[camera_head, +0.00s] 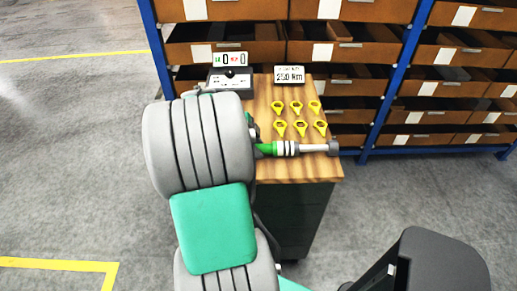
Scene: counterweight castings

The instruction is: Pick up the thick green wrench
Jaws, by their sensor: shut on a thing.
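A thick wrench (293,149) with a green left part, pale rings, a grey shaft and a dark head at its right end shows over the front part of the wooden bench top. It lies level across the picture. Its left end runs behind my large grey arm (185,145), which hides that end. My gripper cannot be made out; my arm covers the place beside the wrench's green end. I cannot tell whether the wrench touches the bench top.
The wooden bench (300,172) carries several yellow ring-shaped pieces (299,107), a "250 Nm" sign (289,75) and a grey device with a digital display (229,60). Blue shelving with orange-brown bins (357,54) stands behind. Grey floor is open at the left.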

